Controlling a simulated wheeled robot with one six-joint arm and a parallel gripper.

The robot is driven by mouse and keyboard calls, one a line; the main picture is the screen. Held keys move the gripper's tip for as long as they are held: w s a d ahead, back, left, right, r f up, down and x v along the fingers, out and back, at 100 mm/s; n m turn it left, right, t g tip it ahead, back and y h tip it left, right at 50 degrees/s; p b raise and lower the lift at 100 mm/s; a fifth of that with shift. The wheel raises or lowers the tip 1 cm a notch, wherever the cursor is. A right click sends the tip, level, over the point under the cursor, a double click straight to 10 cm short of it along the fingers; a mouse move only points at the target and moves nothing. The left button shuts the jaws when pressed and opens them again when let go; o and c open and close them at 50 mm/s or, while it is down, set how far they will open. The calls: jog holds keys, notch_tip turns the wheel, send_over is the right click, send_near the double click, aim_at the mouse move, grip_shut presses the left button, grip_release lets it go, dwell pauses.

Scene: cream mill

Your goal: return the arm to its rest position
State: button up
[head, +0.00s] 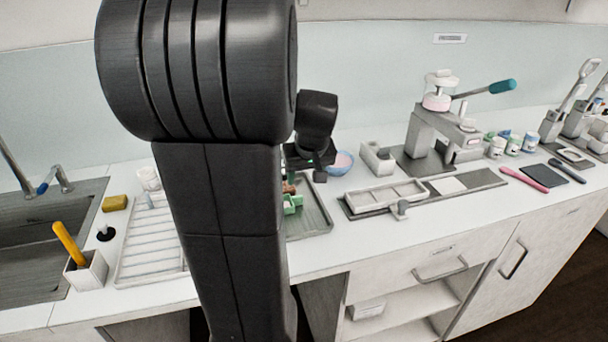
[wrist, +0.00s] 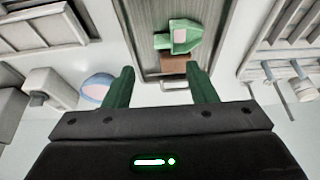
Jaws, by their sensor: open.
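My arm rises large and dark in front of the counter in the head view and hides part of it. My gripper (wrist: 160,88) shows in the wrist view with its two green fingers apart and nothing between them. In the head view the gripper end (head: 310,160) hangs over the back of a grey tray (head: 318,218). A green piece with a pale pink top (wrist: 180,38) lies on the tray beyond the fingertips, with a brown block (wrist: 174,62) beside it. The gripper appears apart from both.
A blue bowl (head: 341,163) stands close to the gripper. A press with a teal handle (head: 502,86) and a flat frame (head: 385,195) are to the right. A white drying rack (head: 150,245), a cup with a yellow handle (head: 86,271) and a sink (head: 40,235) are left.

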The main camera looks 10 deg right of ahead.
aim_at(299, 196)
jog(key=shift+f, duration=0.1)
jog(key=x, duration=1.2)
jog(key=shift+f, duration=0.15)
notch_tip(299, 196, up, 3)
jog(key=shift+f, duration=0.25)
jog(key=shift+r, duration=0.4)
